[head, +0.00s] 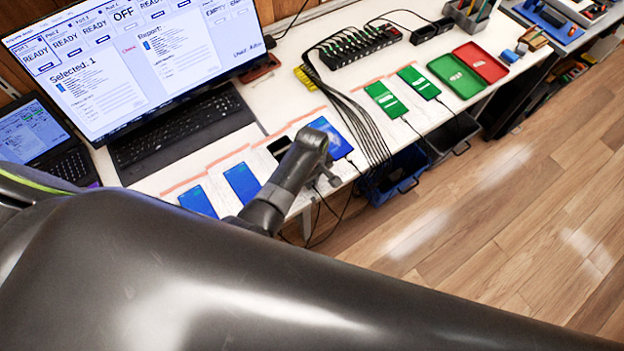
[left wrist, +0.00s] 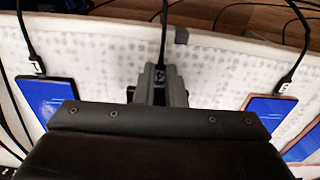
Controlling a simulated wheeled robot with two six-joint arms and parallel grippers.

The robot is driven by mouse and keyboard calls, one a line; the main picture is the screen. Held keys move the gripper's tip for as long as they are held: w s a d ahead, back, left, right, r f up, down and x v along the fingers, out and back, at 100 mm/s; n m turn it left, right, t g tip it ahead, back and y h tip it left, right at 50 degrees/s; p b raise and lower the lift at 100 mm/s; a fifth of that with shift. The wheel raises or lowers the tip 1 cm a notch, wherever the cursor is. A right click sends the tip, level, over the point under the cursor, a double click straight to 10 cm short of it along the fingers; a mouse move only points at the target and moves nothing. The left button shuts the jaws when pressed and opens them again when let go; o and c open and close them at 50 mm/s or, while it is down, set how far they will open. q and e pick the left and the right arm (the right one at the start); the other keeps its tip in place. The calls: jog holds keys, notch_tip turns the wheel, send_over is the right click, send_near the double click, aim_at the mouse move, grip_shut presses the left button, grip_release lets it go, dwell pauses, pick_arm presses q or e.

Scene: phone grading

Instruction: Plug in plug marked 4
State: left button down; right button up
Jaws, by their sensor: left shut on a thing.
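My left gripper (head: 322,172) is over the near edge of the white table in the head view. In the left wrist view its fingers (left wrist: 158,88) are shut on a black cable plug (left wrist: 160,74), whose cable runs up out of the picture. The mark on the plug is too small to read surely. A dark-screened phone (head: 279,146) lies beside the gripper, partly covered by it in the head view. In the wrist view the gripper body hides what lies below the plug; I cannot tell whether the plug touches a phone. My right gripper is not in view.
Lit blue phones (head: 242,182) (left wrist: 47,100) lie on both sides, with plugs (left wrist: 37,66) at their ends. Green phones (head: 385,98), a cable hub (head: 355,47), green and red trays (head: 478,62) stand farther right. A monitor (head: 130,60) shows "OFF" among several "READY" labels.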

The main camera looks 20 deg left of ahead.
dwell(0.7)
pick_arm(q)
jog(key=shift+w+a+p, duration=0.1)
jog(key=shift+p, duration=0.4)
dwell(1.1)
jog(key=c, duration=1.4)
grip_release()
jog(key=shift+c, duration=0.2)
jog(key=shift+r, duration=0.1)
jog(key=shift+s+d+r+p, duration=0.1)
jog(key=shift+d+r+p, duration=0.05)
jog(key=shift+r+p, duration=0.75)
jog(key=shift+s+d+r+p, duration=0.1)
jog(key=shift+r+p, duration=0.6)
jog(key=shift+p, duration=0.35)
jog(key=shift+s+d+r+p, duration=0.1)
jog(key=shift+d+r+p, duration=0.05)
jog(key=shift+r+p, duration=0.75)
jog(key=shift+f, duration=0.15)
